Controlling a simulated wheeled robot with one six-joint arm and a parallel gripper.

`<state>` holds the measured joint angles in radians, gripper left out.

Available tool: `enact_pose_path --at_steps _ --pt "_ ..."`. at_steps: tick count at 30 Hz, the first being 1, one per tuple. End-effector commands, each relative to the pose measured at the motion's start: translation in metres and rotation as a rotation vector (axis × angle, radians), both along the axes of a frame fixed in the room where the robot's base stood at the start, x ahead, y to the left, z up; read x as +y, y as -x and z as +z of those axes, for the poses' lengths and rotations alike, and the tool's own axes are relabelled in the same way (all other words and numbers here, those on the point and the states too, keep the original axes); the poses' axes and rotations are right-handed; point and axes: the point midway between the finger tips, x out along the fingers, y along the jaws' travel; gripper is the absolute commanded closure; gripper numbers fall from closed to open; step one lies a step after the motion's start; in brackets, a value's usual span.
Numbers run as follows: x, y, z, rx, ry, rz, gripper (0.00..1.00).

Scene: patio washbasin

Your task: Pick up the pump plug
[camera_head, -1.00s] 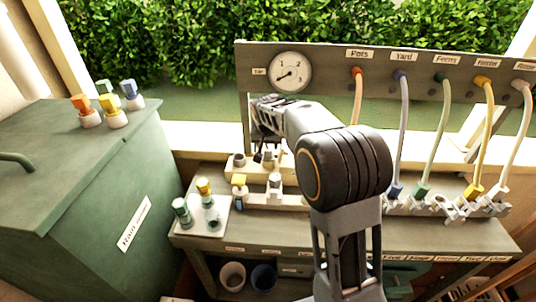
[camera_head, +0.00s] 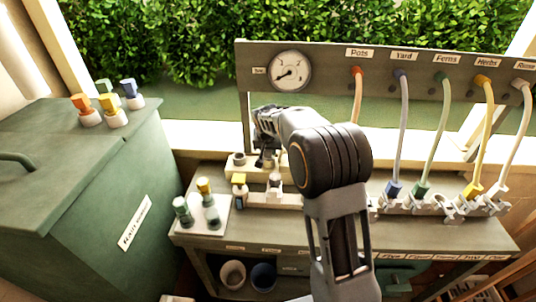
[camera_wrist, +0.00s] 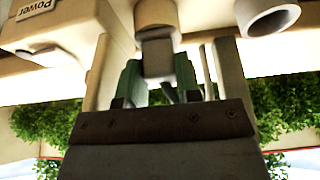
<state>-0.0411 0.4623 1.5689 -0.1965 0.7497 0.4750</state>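My gripper (camera_wrist: 157,92) is in the wrist view with its fingers apart, one on either side of a small grey block-shaped plug (camera_wrist: 158,55). I take this for the pump plug; it hangs below a round beige socket in this view. Whether the fingers touch it cannot be told. In the head view my gripper (camera_head: 266,160) points down at the back of the bench, over the cream socket block (camera_head: 246,173). My arm and fingers hide most of the plug there.
A yellow-topped plug (camera_head: 239,182) stands close in front. A pale tray (camera_head: 217,222) with green and yellow plugs is to the left. A gauge board (camera_head: 320,80) rises behind, with coloured hoses at right. A green cabinet (camera_head: 150,170) stands at left.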

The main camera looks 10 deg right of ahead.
Motion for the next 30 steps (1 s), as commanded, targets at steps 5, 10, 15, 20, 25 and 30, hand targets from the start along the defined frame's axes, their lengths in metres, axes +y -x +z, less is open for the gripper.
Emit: enact_pose_path --at_steps 5,10,15,20,25,30 --pt "0.0 0.0 0.0 -0.001 0.0 0.0 0.93" --pt "0.0 0.0 0.001 -0.001 0.0 0.0 0.93" --pt "0.0 0.0 0.008 -0.001 0.0 0.0 0.93" --pt "0.0 -0.001 0.026 -0.004 0.0 0.0 0.93" --pt "-0.002 0.018 0.053 -0.005 -0.001 -0.001 0.93" --pt "-0.006 0.042 0.083 -0.006 0.0 0.0 0.93"
